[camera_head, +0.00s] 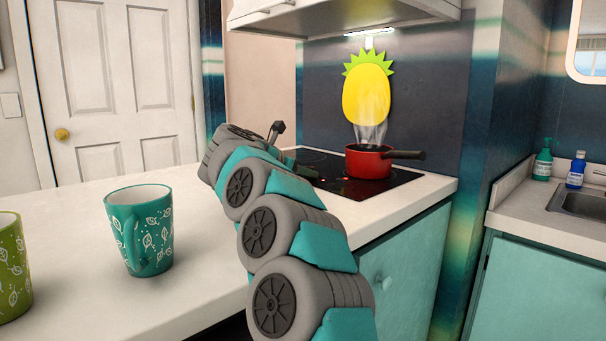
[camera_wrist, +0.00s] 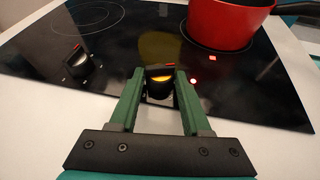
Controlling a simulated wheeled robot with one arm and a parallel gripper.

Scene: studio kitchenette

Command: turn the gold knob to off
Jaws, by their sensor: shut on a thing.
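A small red light glows on the hob to the right of the knob. In the head view my arm hides the knob and most of the gripper.
A red pot (camera_head: 368,161) with steam above it stands on the hob, behind and right of the knob in the wrist view. A teal mug (camera_head: 141,230) and a green mug (camera_head: 12,267) stand on the white counter.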

